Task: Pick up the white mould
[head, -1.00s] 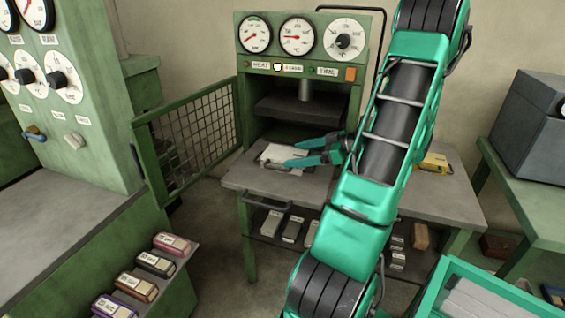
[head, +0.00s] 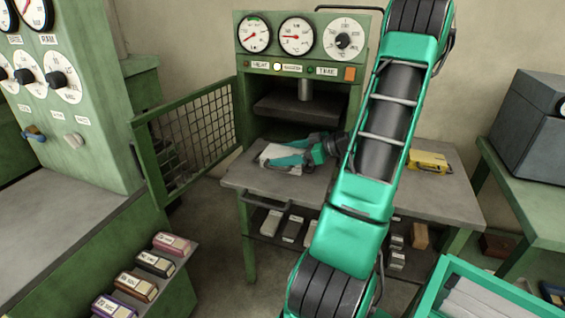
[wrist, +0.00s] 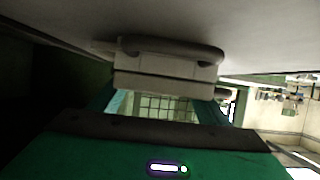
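The white mould (head: 270,155) lies on the grey table (head: 240,180) in front of the press, near the table's left part. In the wrist view the mould (wrist: 165,72) shows close ahead with a dark grey bar handle across it. My gripper (head: 277,155) is low over the table, reaching in from the right, with its teal fingers apart at the mould. In the wrist view the fingers (wrist: 163,98) stand apart, one toward each side of the mould. I cannot tell whether they touch it. The fingers hide part of the mould in the head view.
The press (head: 302,80) stands open behind the table, its mesh door (head: 190,140) swung to the left. A yellow mould (head: 428,160) lies on the table's right part. Several blocks sit on the shelf below. A teal crate (head: 440,275) stands front right.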

